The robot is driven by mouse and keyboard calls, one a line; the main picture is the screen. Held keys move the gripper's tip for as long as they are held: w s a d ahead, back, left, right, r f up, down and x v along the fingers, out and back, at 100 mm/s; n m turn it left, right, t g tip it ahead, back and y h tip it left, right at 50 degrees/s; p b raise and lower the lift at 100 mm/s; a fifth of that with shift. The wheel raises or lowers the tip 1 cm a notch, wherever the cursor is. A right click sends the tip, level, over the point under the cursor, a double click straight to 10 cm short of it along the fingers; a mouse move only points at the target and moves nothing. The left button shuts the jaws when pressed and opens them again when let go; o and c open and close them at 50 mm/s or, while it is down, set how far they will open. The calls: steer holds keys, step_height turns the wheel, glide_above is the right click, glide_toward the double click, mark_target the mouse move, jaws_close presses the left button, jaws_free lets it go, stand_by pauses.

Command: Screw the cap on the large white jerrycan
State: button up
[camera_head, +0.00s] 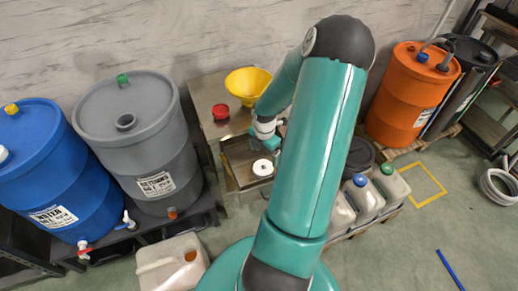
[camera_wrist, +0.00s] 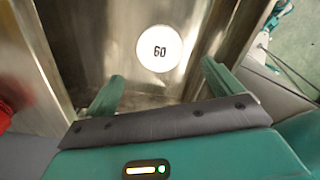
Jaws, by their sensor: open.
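A white round cap marked 60 (camera_wrist: 160,50) lies flat in an open metal drawer; it also shows in the head view (camera_head: 262,167). My gripper (camera_wrist: 162,82) is open and empty. Its two teal fingers point toward the cap, one on each side in the wrist view, with the cap beyond the tips; the exact gap is hard to tell. A large whitish jerrycan (camera_head: 165,268) stands on the floor at the bottom of the head view. Its mouth (camera_head: 190,256) shows brown and has no cap on it.
A metal cabinet (camera_head: 205,95) holds a yellow funnel (camera_head: 248,82) and a red round item (camera_head: 221,111). Blue (camera_head: 60,170) and grey (camera_head: 150,140) drums stand left, an orange drum (camera_head: 408,95) right. Smaller jerrycans (camera_head: 390,187) sit right of my arm.

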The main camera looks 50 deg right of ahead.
mark_target(264, 167)
steer(key=shift+f, duration=4.35)
steer(key=c, duration=1.1)
steer(key=shift+r, duration=3.55)
